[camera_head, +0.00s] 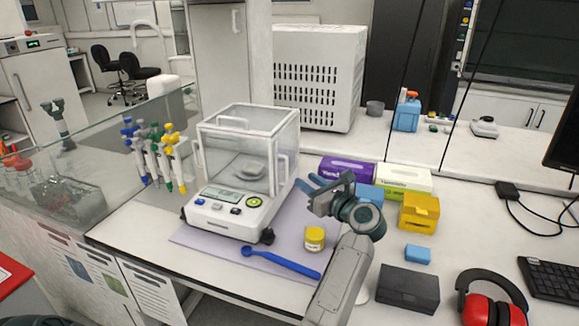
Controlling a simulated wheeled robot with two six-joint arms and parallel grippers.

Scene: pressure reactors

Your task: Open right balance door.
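The balance (232,213) stands on the bench, with a clear glass draft shield and a display in front. Its right door (285,150) is the glass side pane with a white upright handle (281,173); the pane appears closed. A pale round pan shows inside. Contact with the handle does not show.
A yellow-lidded jar (315,238) and a blue spoon (281,262) lie on the mat near the balance. Purple (346,169) and yellow (419,212) boxes stand to the right. A pipette rack (155,155) is at the left. A black box (408,288) lies front right.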

